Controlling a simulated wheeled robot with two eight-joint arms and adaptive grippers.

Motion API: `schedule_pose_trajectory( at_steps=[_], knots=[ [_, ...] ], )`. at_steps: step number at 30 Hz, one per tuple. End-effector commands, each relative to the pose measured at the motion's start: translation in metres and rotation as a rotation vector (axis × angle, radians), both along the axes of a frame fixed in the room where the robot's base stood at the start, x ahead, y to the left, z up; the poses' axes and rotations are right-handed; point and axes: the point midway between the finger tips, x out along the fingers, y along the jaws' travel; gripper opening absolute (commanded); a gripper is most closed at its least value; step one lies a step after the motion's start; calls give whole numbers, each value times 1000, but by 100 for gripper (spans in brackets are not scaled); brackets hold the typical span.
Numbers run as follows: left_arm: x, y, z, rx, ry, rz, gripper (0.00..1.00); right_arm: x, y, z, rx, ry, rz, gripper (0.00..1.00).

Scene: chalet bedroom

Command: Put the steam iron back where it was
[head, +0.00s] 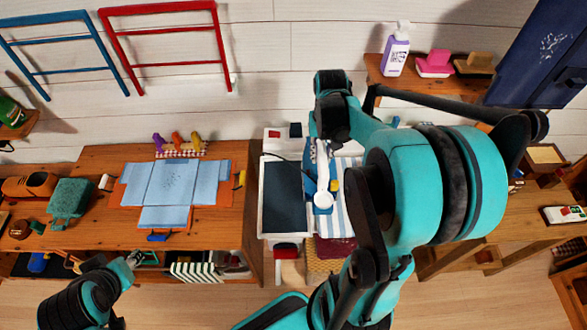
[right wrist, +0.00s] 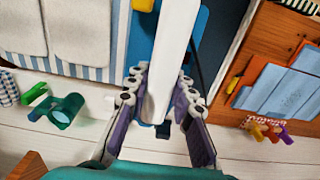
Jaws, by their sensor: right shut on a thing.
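The steam iron (head: 319,192), blue with a long white handle, is at the middle of the head view, between a dark panel and a blue-striped cloth. In the right wrist view its white handle (right wrist: 170,60) runs between my purple-padded fingers. My right gripper (right wrist: 161,85) is shut on this handle; in the head view (head: 319,150) my wrist partly hides the grip. I cannot tell whether the iron touches the surface below. My left gripper (head: 134,259) is low at the left, by the front of the wooden bench, away from the iron; its finger opening is too small to judge.
The white-framed dark panel (head: 285,195) lies left of the iron; the striped cloth (head: 348,190) lies right. A wooden bench (head: 110,165) with folded blue cloths (head: 170,182) stands left. A shelf (head: 410,84) with a purple-white bottle (head: 396,52) is at the back right.

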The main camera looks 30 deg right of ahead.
Motion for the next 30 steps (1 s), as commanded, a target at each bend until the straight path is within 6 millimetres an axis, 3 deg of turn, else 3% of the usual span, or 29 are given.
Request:
schedule_pose_trajectory(
  at_steps=[5,18,24,30],
  knots=[
    [0,0,-4,0,0,0,40,8,18,-12,1,-1,5,0],
    [0,0,-19,0,0,0,40,41,91,-60,0,0,5,0],
    [0,0,-21,0,0,0,40,47,104,-69,0,0,1,0],
    [0,0,-25,0,0,0,40,48,105,-81,0,0,0,0]
  ],
)
